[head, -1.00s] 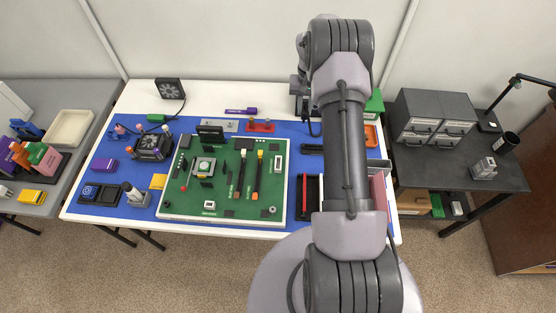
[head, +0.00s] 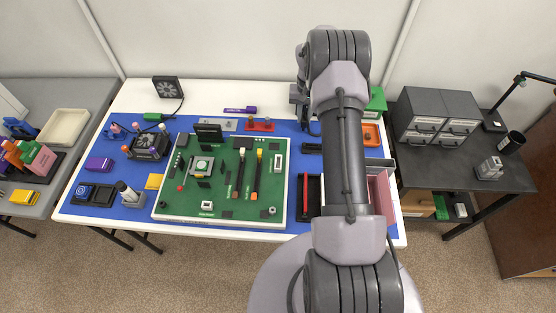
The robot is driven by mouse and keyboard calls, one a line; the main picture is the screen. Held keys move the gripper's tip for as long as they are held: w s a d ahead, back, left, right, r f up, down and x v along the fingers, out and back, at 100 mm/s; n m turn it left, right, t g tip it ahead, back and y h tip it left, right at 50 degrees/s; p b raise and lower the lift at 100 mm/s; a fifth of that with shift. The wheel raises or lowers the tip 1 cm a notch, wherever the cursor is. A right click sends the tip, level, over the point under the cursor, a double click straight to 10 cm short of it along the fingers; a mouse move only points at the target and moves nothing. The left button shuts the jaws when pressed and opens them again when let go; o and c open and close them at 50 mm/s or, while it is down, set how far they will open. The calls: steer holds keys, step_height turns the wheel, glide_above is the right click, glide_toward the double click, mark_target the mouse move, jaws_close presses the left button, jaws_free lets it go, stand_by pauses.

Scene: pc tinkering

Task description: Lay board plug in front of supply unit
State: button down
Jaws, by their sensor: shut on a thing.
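My gripper is mostly hidden behind my own arm; only a dark part of its wrist end (head: 299,96) shows at the back right of the blue mat. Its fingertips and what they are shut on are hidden. I cannot make out the board plug. A dark curved piece, perhaps a cable (head: 311,130), shows just below the wrist end, left of the arm. I cannot pick out the supply unit for sure; the back right of the table is largely covered by the arm.
A green circuit board (head: 220,190) fills the middle of the blue mat (head: 130,208). A red and black tray (head: 308,200) lies right of it. A fan (head: 166,87) stands at the back left. A green bin (head: 377,100) and an orange tray (head: 371,135) are right of the arm.

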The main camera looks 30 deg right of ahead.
mark_target(304, 117)
steer(key=shift+f, duration=0.45)
steer(key=shift+f+b, duration=0.2)
steer(key=shift+b, duration=0.2)
steer(key=c, duration=1.6)
jaws_free()
steer(key=shift+o, duration=0.3)
steer(key=o, duration=0.5)
step_height(304, 117, up, 8)
steer(key=p, duration=0.5)
steer(key=shift+r, duration=0.1)
